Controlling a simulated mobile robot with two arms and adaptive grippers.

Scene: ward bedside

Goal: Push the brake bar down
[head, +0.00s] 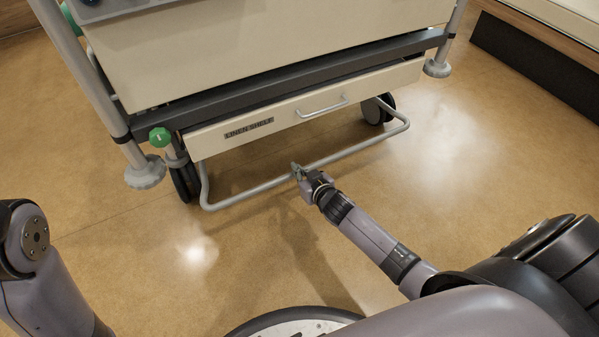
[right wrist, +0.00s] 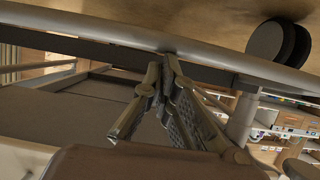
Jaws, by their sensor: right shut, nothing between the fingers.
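The brake bar (head: 250,192) is a grey bent tube running low along the front of the bed end, below a cream drawer. My right gripper (head: 297,168) is shut and empty, with its fingertips at the middle of the bar. In the right wrist view the bar (right wrist: 90,29) crosses the top of the picture, and the shut fingertips of my right gripper (right wrist: 168,62) are right by it. I cannot tell whether they touch it. My left gripper is out of view.
The cream linen shelf drawer (head: 290,108) with a metal handle (head: 322,107) is above the bar. Castors stand at both sides, the right one (head: 378,108) dark. A green knob (head: 160,137) is at the left post. The floor in front is clear.

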